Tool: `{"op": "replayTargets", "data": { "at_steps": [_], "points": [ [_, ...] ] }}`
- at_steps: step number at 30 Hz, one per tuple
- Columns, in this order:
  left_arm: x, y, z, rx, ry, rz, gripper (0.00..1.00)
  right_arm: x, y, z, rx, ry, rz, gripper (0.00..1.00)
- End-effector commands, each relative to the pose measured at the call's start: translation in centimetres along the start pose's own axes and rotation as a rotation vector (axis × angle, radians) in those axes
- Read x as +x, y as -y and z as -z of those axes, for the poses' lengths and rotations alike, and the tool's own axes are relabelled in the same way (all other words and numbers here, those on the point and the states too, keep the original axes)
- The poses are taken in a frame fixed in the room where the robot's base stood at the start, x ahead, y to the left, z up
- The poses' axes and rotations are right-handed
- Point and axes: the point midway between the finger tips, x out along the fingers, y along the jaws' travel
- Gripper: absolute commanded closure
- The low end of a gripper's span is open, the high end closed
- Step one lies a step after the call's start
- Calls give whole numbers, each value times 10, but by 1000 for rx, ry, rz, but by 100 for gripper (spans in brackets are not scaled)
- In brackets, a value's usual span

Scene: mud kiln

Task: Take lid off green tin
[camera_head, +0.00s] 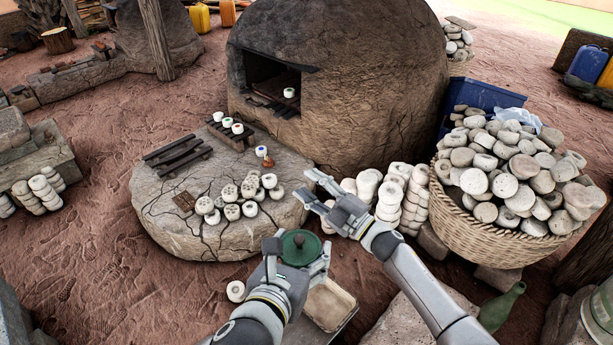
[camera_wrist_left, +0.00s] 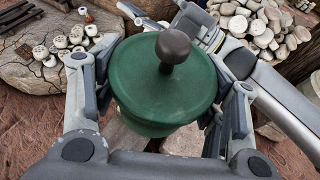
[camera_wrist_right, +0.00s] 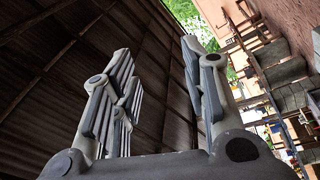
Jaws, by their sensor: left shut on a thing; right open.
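The green tin (camera_head: 299,249) is between the fingers of my left gripper (camera_head: 297,258), low in the middle of the head view. In the left wrist view the green lid (camera_wrist_left: 150,75) with its dark round knob (camera_wrist_left: 173,47) sits on top of the tin (camera_wrist_left: 155,126). My left gripper (camera_wrist_left: 160,100) is shut on the tin, with a finger on each side. My right gripper (camera_head: 318,190) is open and empty, above and to the right of the tin, apart from the lid. In the right wrist view its fingers (camera_wrist_right: 155,90) are spread with nothing between them.
A cracked stone slab (camera_head: 165,225) bears many pale discs and several small cups. The domed mud kiln (camera_head: 365,75) stands behind it. A wicker basket (camera_head: 490,232) heaped with pale discs is at right. A tray (camera_head: 328,303) lies below the left gripper. A green bottle (camera_head: 503,305) is at lower right.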

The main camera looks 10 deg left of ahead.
Motion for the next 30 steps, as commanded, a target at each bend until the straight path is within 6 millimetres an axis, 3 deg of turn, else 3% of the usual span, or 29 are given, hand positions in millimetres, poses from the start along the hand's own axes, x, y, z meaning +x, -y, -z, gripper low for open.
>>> {"op": "replayTargets", "data": {
  "at_steps": [1,3,8,12,16,18,22,25,30],
  "points": [
    [0,0,0,0,1,0,77,15,-20,23,-68,-81,4,59],
    [0,0,0,0,1,0,77,31,-41,56,-160,-194,18,59],
    [0,0,0,0,1,0,77,55,-78,142,-402,-475,73,59],
    [0,0,0,0,1,0,77,56,-92,216,-650,-741,162,59],
    [0,0,0,0,1,0,77,42,-92,266,-876,-965,276,59],
    [0,0,0,0,1,0,77,30,-90,285,-997,-1076,350,59],
    [0,0,0,0,1,0,77,5,-85,305,-1218,-1261,516,59],
    [0,0,0,0,1,0,77,-17,-85,307,-1382,-1383,668,59],
    [0,0,0,0,1,0,77,-50,-96,295,-1626,-1526,954,59]
  ]
}}
